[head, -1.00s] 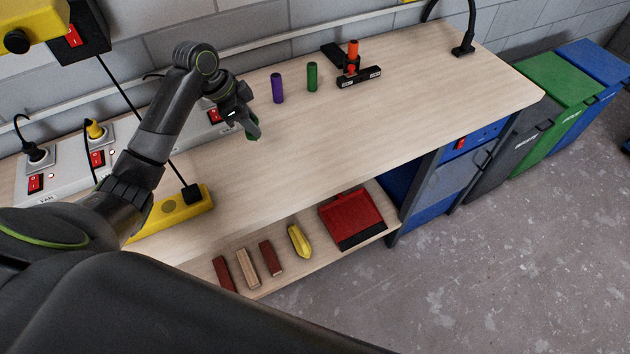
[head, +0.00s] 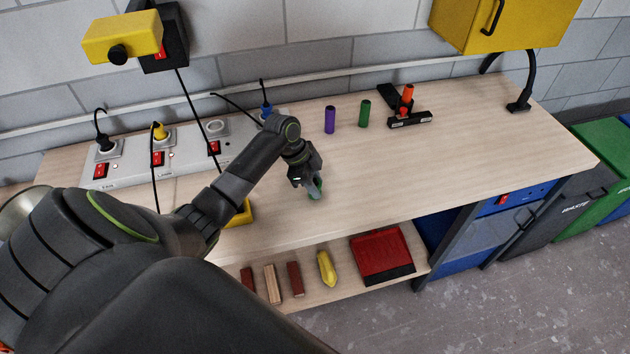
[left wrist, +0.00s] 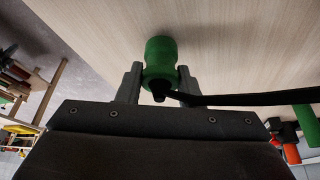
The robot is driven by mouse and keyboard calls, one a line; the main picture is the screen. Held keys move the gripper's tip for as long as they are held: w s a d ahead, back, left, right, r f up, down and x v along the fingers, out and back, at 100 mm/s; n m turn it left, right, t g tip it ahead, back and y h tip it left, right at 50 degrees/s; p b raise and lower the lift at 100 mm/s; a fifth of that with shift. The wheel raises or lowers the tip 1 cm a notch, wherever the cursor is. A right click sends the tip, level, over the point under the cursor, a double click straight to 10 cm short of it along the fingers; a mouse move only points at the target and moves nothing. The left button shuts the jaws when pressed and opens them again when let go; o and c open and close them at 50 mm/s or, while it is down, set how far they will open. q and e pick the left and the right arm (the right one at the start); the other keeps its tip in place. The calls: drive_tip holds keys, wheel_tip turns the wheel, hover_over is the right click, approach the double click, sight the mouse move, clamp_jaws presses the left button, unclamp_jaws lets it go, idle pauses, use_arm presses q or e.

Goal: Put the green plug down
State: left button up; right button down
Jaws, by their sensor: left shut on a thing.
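The green plug (left wrist: 160,52) sits between the two fingers of my left gripper (left wrist: 159,82) in the left wrist view, and they are shut on it. A black cable (left wrist: 250,97) runs from it to the right. In the head view the left gripper (head: 315,188) points down over the middle of the workbench (head: 400,165), and a bit of the green plug shows at its fingertips. The plug is close to the wooden top; I cannot tell whether it touches. My right gripper is not in view.
A white socket panel (head: 130,176) with several plugs and red switches stands behind left. A purple cylinder (head: 330,120), a green cylinder (head: 364,114) and a black-and-orange tool (head: 410,119) stand toward the back. The bench top right of the gripper is clear. A red dustpan (head: 380,256) lies on the lower shelf.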

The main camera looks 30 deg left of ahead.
use_arm(q)
drive_tip(key=shift+f, duration=0.1)
drive_tip(key=shift+f+b, duration=0.35)
drive_tip(key=shift+f, duration=0.2)
drive_tip(key=o, duration=1.1)
drive_tip(key=shift+c, duration=0.2)
drive_tip(key=shift+r+p, duration=0.4)
drive_tip(key=shift+r, duration=0.3)
drive_tip(key=shift+a+r+b, duration=0.25)
drive_tip(key=shift+r+b, duration=0.1)
drive_tip(key=b+v, duration=0.2)
drive_tip(key=v, duration=0.9)
drive_tip(key=shift+b, duration=0.4)
drive_tip(key=shift+s, duration=0.1)
